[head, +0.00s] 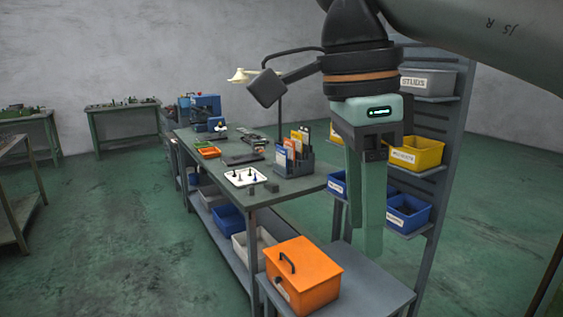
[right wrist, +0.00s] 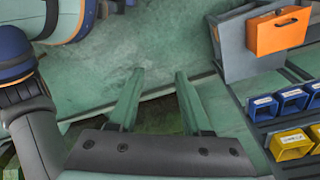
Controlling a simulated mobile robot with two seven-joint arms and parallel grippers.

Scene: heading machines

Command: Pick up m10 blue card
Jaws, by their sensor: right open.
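A dark card rack (head: 293,169) stands on the workbench (head: 262,192), holding several upright cards. Blue shows on a card (head: 290,146) in it, beside orange and pale ones. The cards are too small to read, so I cannot tell which is m10. My right gripper (head: 364,238) hangs fingers down, to the right of the rack and nearer to me. It is open, with nothing between its fingers; its fingertips also show in the right wrist view (right wrist: 160,75). The rack is not in the right wrist view. My left gripper is not in view.
An orange box (head: 304,277) with a black handle sits on a low table at the bench's near end. A shelf rack with blue and yellow bins (head: 416,154) stands behind my right gripper. A white tray (head: 245,177) and a lamp (head: 245,75) are on the bench.

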